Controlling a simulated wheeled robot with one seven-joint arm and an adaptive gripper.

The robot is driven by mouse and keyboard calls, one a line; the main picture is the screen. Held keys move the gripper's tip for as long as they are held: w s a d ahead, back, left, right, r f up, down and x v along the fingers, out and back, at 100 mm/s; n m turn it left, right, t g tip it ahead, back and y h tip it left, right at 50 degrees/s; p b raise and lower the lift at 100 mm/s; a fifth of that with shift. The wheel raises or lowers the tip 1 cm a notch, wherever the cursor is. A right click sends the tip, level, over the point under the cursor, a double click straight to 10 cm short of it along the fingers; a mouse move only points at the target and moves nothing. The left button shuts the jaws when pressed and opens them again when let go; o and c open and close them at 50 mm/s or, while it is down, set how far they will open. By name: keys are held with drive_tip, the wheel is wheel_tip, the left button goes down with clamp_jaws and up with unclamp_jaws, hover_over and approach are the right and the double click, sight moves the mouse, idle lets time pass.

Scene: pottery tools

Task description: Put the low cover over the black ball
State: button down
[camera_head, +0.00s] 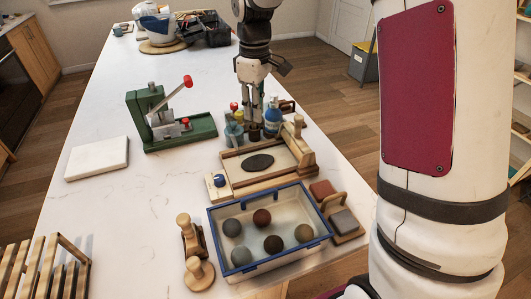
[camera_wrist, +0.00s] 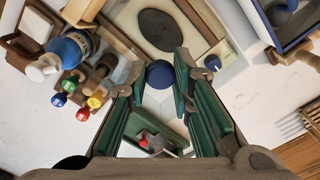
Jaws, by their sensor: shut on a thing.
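My gripper (camera_head: 256,124) points down behind the wooden frame. Its green-lined fingers (camera_wrist: 158,85) are shut on a small dark blue, round-topped thing (camera_wrist: 160,73). Its lower part is hidden, and I cannot tell whether it is the low cover. Several balls lie in the blue-rimmed tray (camera_head: 222,273). A very dark one, near the tray's front middle (camera_head: 273,244), may be the black ball; the shades are close. It is uncovered. A round wooden piece with a knob (camera_head: 200,272) stands left of the tray; my gripper is far from it.
A wooden frame (camera_head: 283,183) with a dark oval lies between my gripper and the tray. A blue and white bottle (camera_head: 273,121) and coloured tool knobs (camera_wrist: 75,90) stand close beside my gripper. A green press (camera_head: 180,132) and white slab (camera_head: 98,159) are left.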

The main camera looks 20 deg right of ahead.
wheel_tip(320, 180, down, 4)
drive_tip(key=shift+s+f+p, duration=0.15)
drive_tip(key=shift+f+p, duration=0.05)
drive_tip(key=shift+p, duration=0.2)
drive_tip(key=shift+f+p, duration=0.3)
drive_tip(key=shift+f, duration=2.15)
drive_tip(key=shift+f, duration=0.15)
drive_tip(key=c, duration=1.4)
unclamp_jaws()
